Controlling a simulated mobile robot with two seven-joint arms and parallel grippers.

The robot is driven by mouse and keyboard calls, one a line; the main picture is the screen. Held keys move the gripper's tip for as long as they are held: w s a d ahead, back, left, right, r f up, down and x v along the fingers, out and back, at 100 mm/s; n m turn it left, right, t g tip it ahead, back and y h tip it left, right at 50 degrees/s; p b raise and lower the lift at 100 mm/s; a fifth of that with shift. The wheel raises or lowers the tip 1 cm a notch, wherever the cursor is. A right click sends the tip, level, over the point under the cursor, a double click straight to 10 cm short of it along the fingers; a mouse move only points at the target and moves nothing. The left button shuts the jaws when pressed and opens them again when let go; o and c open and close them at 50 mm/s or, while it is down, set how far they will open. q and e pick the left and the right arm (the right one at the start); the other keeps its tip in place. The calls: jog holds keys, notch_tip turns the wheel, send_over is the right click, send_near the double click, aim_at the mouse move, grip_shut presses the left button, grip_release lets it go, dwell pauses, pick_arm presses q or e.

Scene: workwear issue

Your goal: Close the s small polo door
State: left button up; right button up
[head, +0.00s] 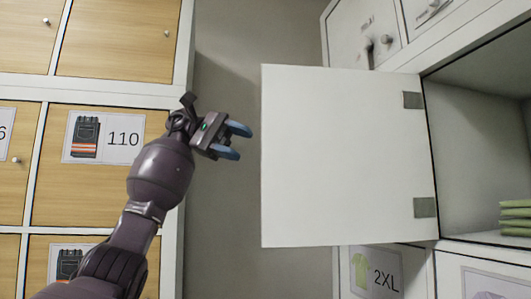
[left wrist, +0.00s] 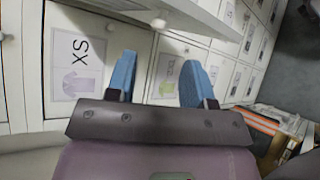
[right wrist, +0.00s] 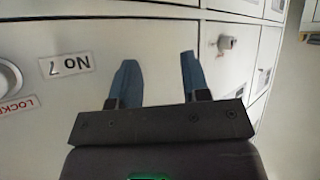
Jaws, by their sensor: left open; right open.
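A white door (head: 345,160) stands wide open in the head view, hinged on its right side to an open compartment (head: 470,150). Its size label does not show. Green folded clothes (head: 515,217) lie in the compartment. My left gripper (head: 243,143) is open and empty, just left of the door's free edge and apart from it. In the left wrist view its fingers (left wrist: 160,68) are spread before white doors, one labelled XS (left wrist: 78,65). My right gripper (right wrist: 158,68) is open and empty, in front of white locker doors; it is out of the head view.
A closed door labelled 2XL (head: 375,272) is below the open one. Another white door with a knob (head: 365,35) is above. A wooden cabinet (head: 95,180) with doors, one marked 110, stands at left. Grey wall (head: 225,230) lies between. The right wrist view shows a No 7 label (right wrist: 66,64).

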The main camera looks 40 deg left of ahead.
aim_at(266, 150)
pick_arm(q)
jog(key=x, duration=0.7)
jog(key=shift+d, duration=0.1)
grip_shut()
